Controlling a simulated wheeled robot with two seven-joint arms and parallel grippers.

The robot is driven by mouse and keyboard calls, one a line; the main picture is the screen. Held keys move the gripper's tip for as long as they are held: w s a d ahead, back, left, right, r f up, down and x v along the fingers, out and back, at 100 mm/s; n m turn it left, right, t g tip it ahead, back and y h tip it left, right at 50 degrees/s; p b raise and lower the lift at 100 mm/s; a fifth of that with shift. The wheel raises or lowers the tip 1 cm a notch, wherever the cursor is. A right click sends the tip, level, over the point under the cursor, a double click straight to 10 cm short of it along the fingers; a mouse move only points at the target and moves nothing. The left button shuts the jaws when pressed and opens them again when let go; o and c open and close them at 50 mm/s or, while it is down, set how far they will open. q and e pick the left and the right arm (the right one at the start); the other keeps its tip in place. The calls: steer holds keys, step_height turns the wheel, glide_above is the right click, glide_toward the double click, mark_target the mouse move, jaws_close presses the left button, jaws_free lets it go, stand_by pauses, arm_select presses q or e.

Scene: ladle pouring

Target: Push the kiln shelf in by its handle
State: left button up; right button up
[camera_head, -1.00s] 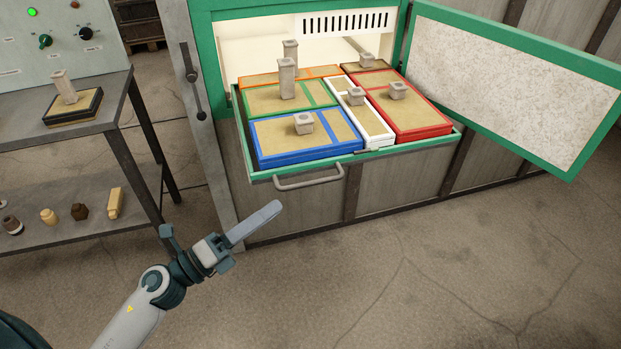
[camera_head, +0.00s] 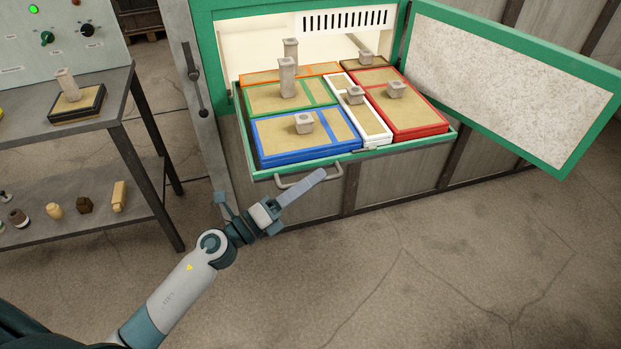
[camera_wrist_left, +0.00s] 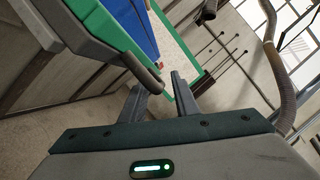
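The kiln shelf (camera_head: 415,146) is a green-rimmed tray pulled out of the open kiln in the head view. Its grey bar handle (camera_head: 335,177) is on the front face, left of the middle. It also shows as a grey bar in the left wrist view (camera_wrist_left: 120,58). My left gripper (camera_head: 303,187) is just in front of the handle and overlaps it in the head view. In the left wrist view its fingers (camera_wrist_left: 157,84) are apart, with the near end of the handle by their tips. Contact cannot be told. My right gripper is out of view.
Blue, green, orange, white and red framed moulds (camera_head: 310,158) with pale blocks fill the shelf. The green-edged kiln door (camera_head: 510,85) stands open at right. A metal table (camera_head: 120,100) with a black-framed block stands at left. The floor in front is clear.

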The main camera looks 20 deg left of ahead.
arm_select(q)
steer(key=shift+c, duration=0.3)
jaws_close()
steer(key=shift+w, duration=0.1)
